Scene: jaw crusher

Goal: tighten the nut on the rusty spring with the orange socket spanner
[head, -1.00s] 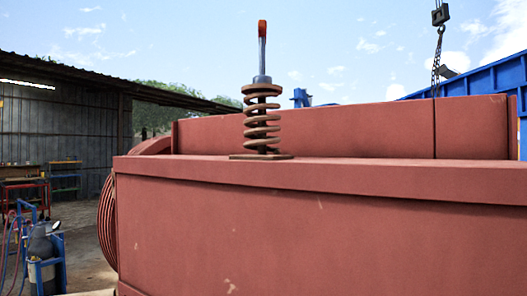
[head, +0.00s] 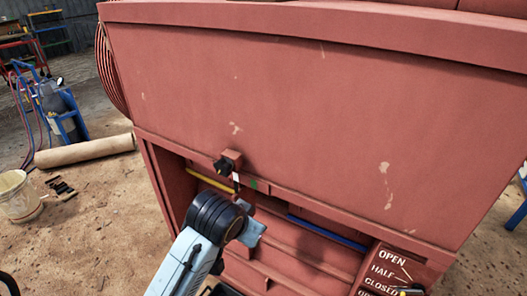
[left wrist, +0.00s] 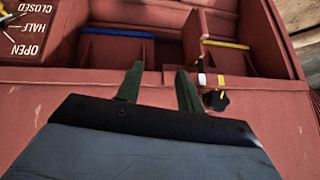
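The rusty spring, its nut and the orange socket spanner are outside both current views. My left arm comes in at the bottom of the head view, in front of the red crusher (head: 300,110). My left gripper shows in the left wrist view (left wrist: 160,82). Its two dark green fingers are apart with nothing between them, and they point towards the crusher's red front. In the head view its fingers cannot be made out. My right gripper is not in view.
A black knob (head: 224,164) sticks out of the crusher, near a yellow bar (head: 210,180) and a blue bar (head: 327,232). An OPEN/HALF/CLOSED label (head: 390,268) is at lower right.

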